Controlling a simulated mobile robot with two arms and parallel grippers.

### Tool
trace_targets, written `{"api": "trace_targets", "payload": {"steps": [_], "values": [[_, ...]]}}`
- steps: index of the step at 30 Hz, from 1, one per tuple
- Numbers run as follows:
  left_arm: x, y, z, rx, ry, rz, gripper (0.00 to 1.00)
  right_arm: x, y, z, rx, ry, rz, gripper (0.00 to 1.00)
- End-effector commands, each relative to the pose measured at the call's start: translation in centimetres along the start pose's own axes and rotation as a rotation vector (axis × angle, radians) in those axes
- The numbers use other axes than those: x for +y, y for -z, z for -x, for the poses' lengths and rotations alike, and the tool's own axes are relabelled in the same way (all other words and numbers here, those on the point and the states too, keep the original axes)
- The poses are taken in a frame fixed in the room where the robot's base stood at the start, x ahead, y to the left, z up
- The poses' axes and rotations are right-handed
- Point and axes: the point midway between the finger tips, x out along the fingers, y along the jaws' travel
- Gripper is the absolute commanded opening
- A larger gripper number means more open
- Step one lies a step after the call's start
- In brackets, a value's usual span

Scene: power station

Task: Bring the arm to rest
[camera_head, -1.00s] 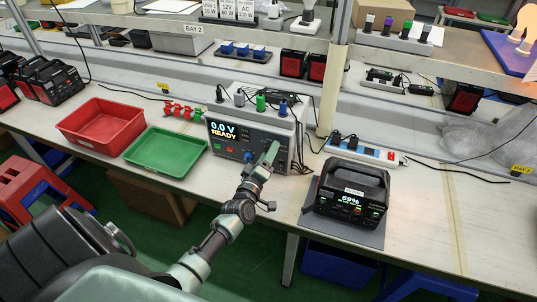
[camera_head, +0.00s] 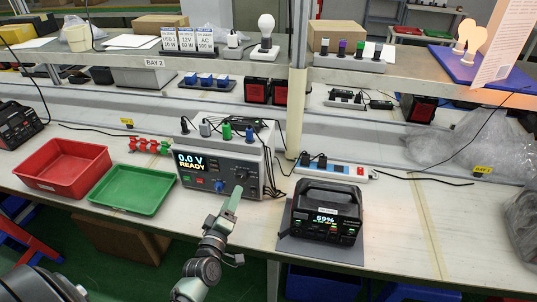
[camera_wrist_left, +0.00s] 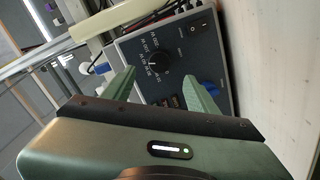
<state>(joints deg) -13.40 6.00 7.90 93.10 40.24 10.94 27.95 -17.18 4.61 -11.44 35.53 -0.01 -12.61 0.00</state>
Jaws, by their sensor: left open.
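My left arm reaches in from the bottom of the head view. Its gripper (camera_head: 231,203) is in front of the grey test unit (camera_head: 222,166), whose display reads 0.0 V READY. In the left wrist view the two green fingers (camera_wrist_left: 158,92) stand apart with nothing between them. Beyond them is the unit's dark front panel with a black rotary knob (camera_wrist_left: 157,60), a rocker switch (camera_wrist_left: 197,25) and a blue knob (camera_wrist_left: 209,87). The fingertips look close to the panel; I cannot tell whether they touch it. My right gripper is not in view.
A black power station (camera_head: 325,211) showing 59% stands on a grey mat to the right. A green tray (camera_head: 130,189) and a red bin (camera_head: 64,165) are to the left. A power strip (camera_head: 335,171) lies behind. The bench at right front is mostly clear.

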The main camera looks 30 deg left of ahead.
Motion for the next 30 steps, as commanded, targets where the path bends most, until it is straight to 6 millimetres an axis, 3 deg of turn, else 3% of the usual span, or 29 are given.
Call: {"api": "trace_targets", "payload": {"steps": [6, 8, 11, 15, 18, 24, 30], "values": [[0.3, -0.7, 0.2, -0.030, 0.001, -0.020, 0.58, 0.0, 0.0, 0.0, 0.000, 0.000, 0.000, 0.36], [0.9, -1.9, 0.6, -0.087, 0.005, -0.058, 0.58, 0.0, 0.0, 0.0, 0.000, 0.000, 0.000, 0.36], [2.1, -5.5, 2.3, -0.251, 0.018, -0.177, 0.58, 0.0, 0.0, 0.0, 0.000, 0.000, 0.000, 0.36], [3.3, -10.9, 7.3, -0.551, 0.054, -0.438, 0.58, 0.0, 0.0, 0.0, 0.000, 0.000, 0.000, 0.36], [3.2, -13.1, 11.8, -0.748, 0.095, -0.630, 0.58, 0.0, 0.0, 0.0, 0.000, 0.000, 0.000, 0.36], [2.4, -13.3, 18.8, -1.000, 0.181, -0.888, 0.58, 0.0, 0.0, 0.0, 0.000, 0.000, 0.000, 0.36], [1.9, -12.0, 23.5, -1.149, 0.254, -1.032, 0.58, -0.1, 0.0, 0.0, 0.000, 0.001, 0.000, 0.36]]}}
